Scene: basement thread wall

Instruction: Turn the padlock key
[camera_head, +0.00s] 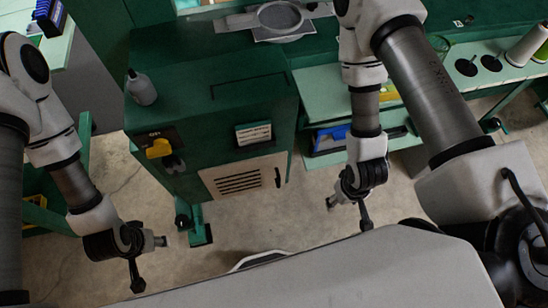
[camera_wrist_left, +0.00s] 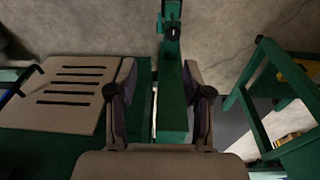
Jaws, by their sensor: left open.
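A yellow switch handle (camera_head: 158,148) sits on a black plate on the front of the green machine cabinet (camera_head: 215,130). A small dark piece (camera_head: 173,163) hangs just below it; it may be the padlock, but it is too small to make out a key. My left gripper (camera_head: 148,264) is open and empty, low and in front of the cabinet's left side, apart from the switch. In the left wrist view its two fingers (camera_wrist_left: 158,82) stand wide apart, with a green leg behind them. My right gripper (camera_head: 349,214) has its fingers spread and empty, right of the cabinet.
A cream louvred panel (camera_head: 243,179) is on the cabinet's lower front; it also shows in the left wrist view (camera_wrist_left: 70,92). A grey bottle (camera_head: 141,88) stands on the cabinet. A green bench (camera_head: 325,95) is at right. Bare concrete floor (camera_head: 270,225) lies in front.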

